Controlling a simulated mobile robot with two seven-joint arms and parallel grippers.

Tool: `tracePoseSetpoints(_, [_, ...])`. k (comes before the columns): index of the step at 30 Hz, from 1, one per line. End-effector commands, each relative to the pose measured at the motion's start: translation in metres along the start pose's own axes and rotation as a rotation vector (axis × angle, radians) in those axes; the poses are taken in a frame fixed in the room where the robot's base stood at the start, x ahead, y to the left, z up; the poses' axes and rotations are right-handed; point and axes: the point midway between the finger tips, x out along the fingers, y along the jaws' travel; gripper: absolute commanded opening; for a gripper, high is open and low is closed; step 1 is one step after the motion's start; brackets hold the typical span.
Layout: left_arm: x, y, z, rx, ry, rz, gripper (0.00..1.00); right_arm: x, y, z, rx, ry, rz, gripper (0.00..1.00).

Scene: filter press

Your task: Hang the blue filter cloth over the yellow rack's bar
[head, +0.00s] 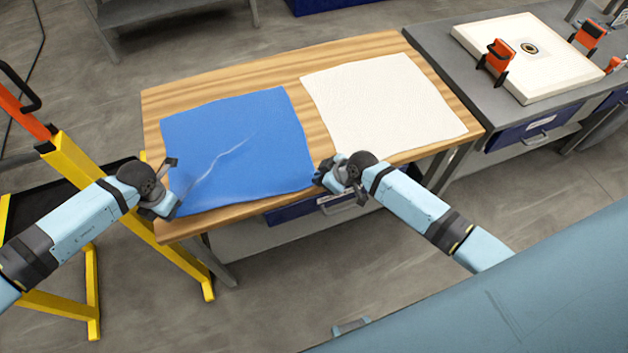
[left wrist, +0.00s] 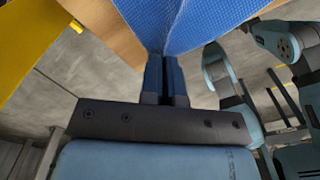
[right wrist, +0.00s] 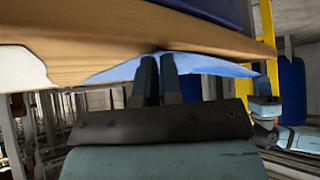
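The blue filter cloth (head: 240,140) lies spread on the left half of the wooden table, with a pale crease running from its left front corner toward the middle. My left gripper (head: 172,200) is at that corner; in the left wrist view its fingers (left wrist: 165,75) are closed on the cloth, which folds between them. My right gripper (head: 322,172) is at the right front corner; in the right wrist view its fingers (right wrist: 159,62) are close together with the cloth (right wrist: 205,64) gathered at their tips. The yellow rack (head: 75,165) stands left of the table, partly behind my left arm.
A white cloth (head: 385,105) lies to the right on the wooden table (head: 345,48). A grey bench (head: 430,50) beyond it holds a white plate (head: 500,40) with a central hole and orange clamps (head: 500,55). Open floor lies in front of the table.

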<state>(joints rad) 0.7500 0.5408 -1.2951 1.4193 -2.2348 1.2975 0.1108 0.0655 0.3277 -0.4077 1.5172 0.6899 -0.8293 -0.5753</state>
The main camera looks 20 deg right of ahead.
Motion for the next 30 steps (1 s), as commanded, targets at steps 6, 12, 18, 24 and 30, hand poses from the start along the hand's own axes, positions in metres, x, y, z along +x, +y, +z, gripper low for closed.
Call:
tracePoseSetpoints(6, [0.000, 0.000, 0.000, 0.000, 0.000, 0.000, 0.00, 0.000, 0.000, 0.000, 0.000, 0.000, 0.000, 0.00])
tracePoseSetpoints(12, [0.000, 0.000, 0.000, 0.000, 0.000, 0.000, 0.00, -0.014, 0.001, -0.011, -0.003, 0.001, 0.001, 0.00])
tracePoseSetpoints(18, [0.000, 0.000, 0.000, 0.000, 0.000, 0.000, 0.00, -0.034, 0.000, -0.028, -0.001, 0.001, 0.001, 0.00])
tracePoseSetpoints(24, [0.000, 0.000, 0.000, 0.000, 0.000, 0.000, 0.00, -0.039, 0.000, -0.032, 0.000, -0.001, 0.000, 0.00])
tracePoseSetpoints(30, [0.000, 0.000, 0.000, 0.000, 0.000, 0.000, 0.00, -0.038, 0.000, -0.032, 0.000, 0.000, 0.000, 0.00])
